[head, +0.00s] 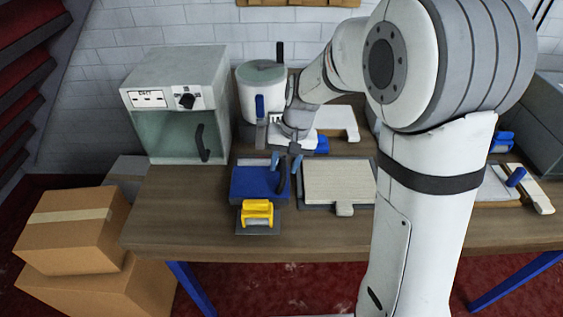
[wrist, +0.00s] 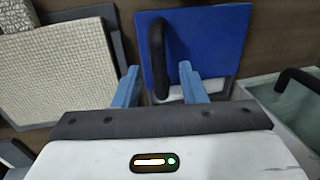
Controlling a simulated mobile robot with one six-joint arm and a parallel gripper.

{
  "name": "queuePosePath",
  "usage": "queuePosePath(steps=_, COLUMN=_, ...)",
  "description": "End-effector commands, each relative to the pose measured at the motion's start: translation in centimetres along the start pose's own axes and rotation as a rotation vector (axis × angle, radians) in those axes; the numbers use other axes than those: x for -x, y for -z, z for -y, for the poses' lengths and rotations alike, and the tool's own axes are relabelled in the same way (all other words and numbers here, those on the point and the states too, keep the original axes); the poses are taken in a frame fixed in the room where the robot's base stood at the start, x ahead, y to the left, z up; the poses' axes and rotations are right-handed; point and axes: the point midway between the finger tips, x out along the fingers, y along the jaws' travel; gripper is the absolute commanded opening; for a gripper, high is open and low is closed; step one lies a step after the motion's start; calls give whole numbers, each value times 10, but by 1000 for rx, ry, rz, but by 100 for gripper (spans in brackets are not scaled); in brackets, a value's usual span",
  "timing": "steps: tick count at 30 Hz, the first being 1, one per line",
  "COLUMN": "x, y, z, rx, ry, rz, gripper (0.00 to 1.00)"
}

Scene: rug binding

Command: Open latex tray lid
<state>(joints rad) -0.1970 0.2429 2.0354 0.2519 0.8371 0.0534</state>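The latex tray's blue lid (head: 250,183) is on the table, left of centre, and looks closed. It fills the top middle of the wrist view (wrist: 217,40). Its black bar handle (wrist: 157,50) runs along the lid's left side in that view. My gripper (head: 287,163) is over the handle side of the lid. In the wrist view my gripper (wrist: 159,72) has its two light blue fingers apart, with the handle between them in the picture. No contact with the handle can be made out. A pale strip shows below the lid between the fingers.
A yellow tool (head: 257,210) sits at the tray's front. A woven cream rug piece (head: 338,183) lies on a grey board to the right. A glass-fronted oven (head: 178,120) and a white pot (head: 262,90) stand behind. Cardboard boxes (head: 75,230) are on the floor left.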

Motion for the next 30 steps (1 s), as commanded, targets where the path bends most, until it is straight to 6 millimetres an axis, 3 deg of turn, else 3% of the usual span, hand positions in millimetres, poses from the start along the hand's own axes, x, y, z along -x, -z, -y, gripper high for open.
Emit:
queuePosePath(steps=9, x=-4, y=0, z=-2, rx=-4, ry=0, rz=-1, gripper=38)
queuePosePath(steps=23, x=-4, y=1, z=-2, rx=-5, ry=0, rz=-1, gripper=1)
queuePosePath(steps=30, x=-4, y=1, z=-2, rx=-6, ry=0, rz=-1, gripper=0)
